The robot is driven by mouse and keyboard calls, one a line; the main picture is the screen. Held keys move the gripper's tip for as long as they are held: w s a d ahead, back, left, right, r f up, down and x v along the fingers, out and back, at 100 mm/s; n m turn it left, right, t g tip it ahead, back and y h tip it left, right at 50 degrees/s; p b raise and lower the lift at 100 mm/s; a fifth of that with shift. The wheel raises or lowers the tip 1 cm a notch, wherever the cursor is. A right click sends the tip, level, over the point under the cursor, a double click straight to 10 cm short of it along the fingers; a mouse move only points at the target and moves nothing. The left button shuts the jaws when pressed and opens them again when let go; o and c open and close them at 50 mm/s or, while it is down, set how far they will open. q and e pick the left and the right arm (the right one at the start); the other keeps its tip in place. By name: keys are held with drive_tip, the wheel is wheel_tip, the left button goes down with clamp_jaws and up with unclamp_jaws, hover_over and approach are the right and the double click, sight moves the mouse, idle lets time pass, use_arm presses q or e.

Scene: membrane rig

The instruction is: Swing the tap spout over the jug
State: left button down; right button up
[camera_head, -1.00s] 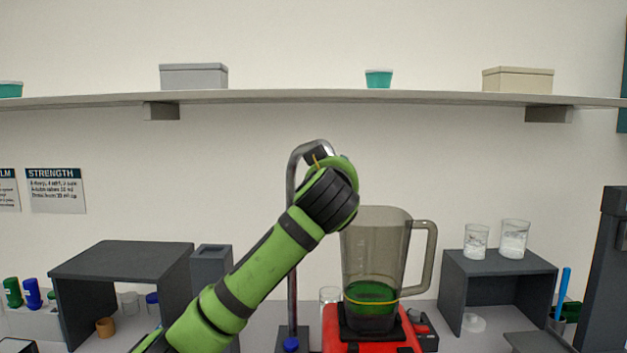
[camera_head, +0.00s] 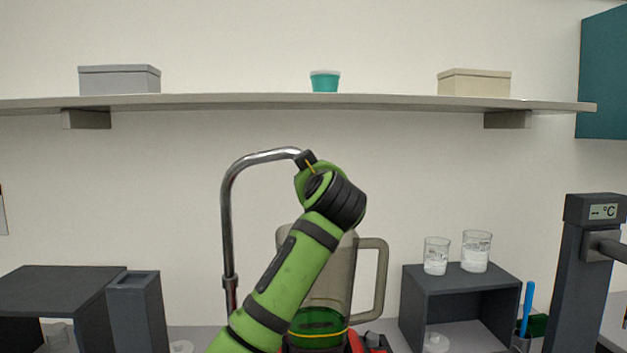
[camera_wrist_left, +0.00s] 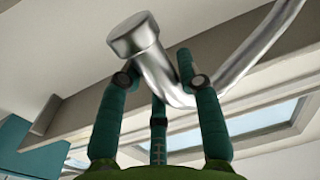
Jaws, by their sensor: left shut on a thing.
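The tap spout (camera_head: 228,200) is a chrome pipe that rises from an upright stem, bends over and runs right. My left gripper (camera_head: 306,160) is shut on the spout's end, partly hidden by my green wrist. In the left wrist view the fingers (camera_wrist_left: 163,85) close around the pipe just behind its thick round nozzle (camera_wrist_left: 133,36). The jug (camera_head: 343,270) is a translucent brown pitcher with a handle on its right and green liquid low inside. My arm covers its left part. The spout's end appears above the jug's mouth in the picture; depth alignment is unclear. My right gripper is not in view.
The jug stands on a red base (camera_head: 372,343). A dark open box (camera_head: 460,278) with two beakers on top stands to the right, beside a dark column with a °C display (camera_head: 603,212). Dark boxes (camera_head: 134,305) stand at left. A long shelf (camera_head: 300,102) runs above.

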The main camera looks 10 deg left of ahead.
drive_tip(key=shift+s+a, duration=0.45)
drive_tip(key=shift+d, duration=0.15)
use_arm(q)
drive_tip(key=c, duration=0.8)
unclamp_jaws()
drive_tip(key=shift+w, duration=0.15)
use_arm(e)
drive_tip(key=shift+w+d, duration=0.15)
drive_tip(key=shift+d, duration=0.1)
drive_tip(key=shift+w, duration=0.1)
use_arm(q)
drive_tip(key=v, duration=1.2)
